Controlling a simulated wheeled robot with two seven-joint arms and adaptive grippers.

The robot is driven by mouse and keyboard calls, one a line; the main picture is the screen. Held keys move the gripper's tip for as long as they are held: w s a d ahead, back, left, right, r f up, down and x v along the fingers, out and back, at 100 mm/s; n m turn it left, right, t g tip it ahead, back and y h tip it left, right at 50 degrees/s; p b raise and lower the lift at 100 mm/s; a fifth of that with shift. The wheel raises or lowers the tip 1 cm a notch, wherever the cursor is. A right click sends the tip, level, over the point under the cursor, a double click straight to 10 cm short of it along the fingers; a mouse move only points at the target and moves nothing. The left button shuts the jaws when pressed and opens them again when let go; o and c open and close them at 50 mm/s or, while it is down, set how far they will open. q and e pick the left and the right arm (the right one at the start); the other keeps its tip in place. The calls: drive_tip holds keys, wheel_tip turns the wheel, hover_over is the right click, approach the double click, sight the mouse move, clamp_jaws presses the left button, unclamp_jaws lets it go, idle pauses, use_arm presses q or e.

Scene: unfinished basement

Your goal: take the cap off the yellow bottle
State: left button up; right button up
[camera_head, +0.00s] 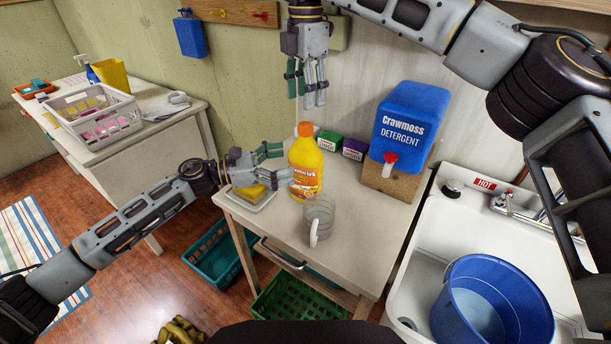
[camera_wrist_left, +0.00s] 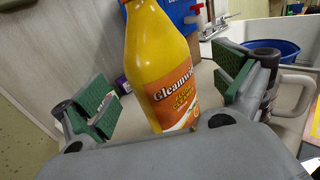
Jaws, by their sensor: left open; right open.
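The yellow bottle (camera_head: 306,165) with its orange cap (camera_head: 304,129) stands upright on the white table (camera_head: 350,260). My left gripper (camera_head: 277,165) is open, low beside the bottle on its left. In the left wrist view the yellow bottle (camera_wrist_left: 160,65) stands between the two open green-padded fingers, and neither pad appears to press on it. The cap is mostly cut off at the top of that view. My right gripper (camera_head: 305,90) is open and empty, pointing down above the orange cap with a gap between them.
A ribbed mug (camera_head: 318,217) stands just in front of the bottle. A tray with a sponge (camera_head: 250,198) lies to the left. Two small boxes (camera_head: 354,149) and a blue detergent dispenser (camera_head: 411,120) on a wooden block stand behind right. A sink with a blue bucket (camera_head: 490,300) is at right.

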sight(306, 158)
use_arm(q)
drive_tip(key=shift+x, duration=3)
drive_tip(key=shift+f, duration=0.1)
drive_tip(key=c, duration=2.1)
drive_tip(key=shift+c, duration=0.2)
use_arm(e)
drive_tip(key=shift+d+m, duration=0.1)
drive_tip(key=shift+m, duration=2.2)
drive_tip(key=shift+f, duration=0.1)
drive_tip(key=shift+f, duration=3.9)
